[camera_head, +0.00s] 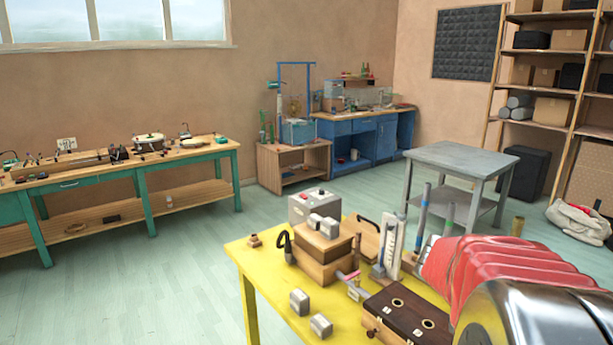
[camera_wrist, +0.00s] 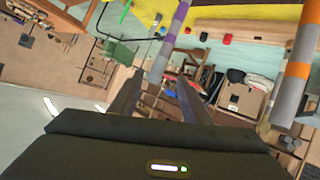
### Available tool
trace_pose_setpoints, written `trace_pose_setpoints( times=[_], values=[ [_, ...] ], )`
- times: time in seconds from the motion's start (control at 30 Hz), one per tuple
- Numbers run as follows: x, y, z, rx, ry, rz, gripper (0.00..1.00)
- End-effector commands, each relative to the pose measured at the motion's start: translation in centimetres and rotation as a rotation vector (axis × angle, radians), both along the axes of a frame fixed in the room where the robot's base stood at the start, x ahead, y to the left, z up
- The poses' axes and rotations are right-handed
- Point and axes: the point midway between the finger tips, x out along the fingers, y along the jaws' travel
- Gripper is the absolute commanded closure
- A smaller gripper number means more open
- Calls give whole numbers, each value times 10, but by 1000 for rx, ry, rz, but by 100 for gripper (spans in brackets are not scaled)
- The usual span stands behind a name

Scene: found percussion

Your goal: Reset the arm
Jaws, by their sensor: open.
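My gripper (camera_wrist: 160,80) shows in the wrist view, with its two dark fingers apart and nothing held between them. A second banded tube (camera_wrist: 295,72) stands at the right of the wrist view, apart from the fingers. I cannot make out my gripper in the head view, where red ribbed and shiny dark shapes fill the lower right corner and hide part of the yellow table (camera_head: 262,262).
The yellow table carries wooden blocks (camera_head: 322,262), metal pieces (camera_head: 299,302), a grey box (camera_head: 314,206), a dark case (camera_head: 407,314) and upright tubes (camera_head: 421,218). A grey table (camera_head: 462,158) stands behind it. A green workbench (camera_head: 68,184) is at left. Open floor (camera_head: 180,270) lies between.

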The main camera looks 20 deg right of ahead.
Motion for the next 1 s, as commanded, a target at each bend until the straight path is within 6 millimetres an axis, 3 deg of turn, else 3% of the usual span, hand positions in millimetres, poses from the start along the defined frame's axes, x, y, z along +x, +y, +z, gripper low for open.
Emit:
trace_pose_setpoints(
  times=[0.27,0.57,0.77,1.0],
  values=[
    [1,31,-43,311,150,150,57],
    [24,90,-75,598,229,425,57],
    [51,143,-88,737,255,680,57],
    [90,225,-93,837,263,1059,57]
  ],
)
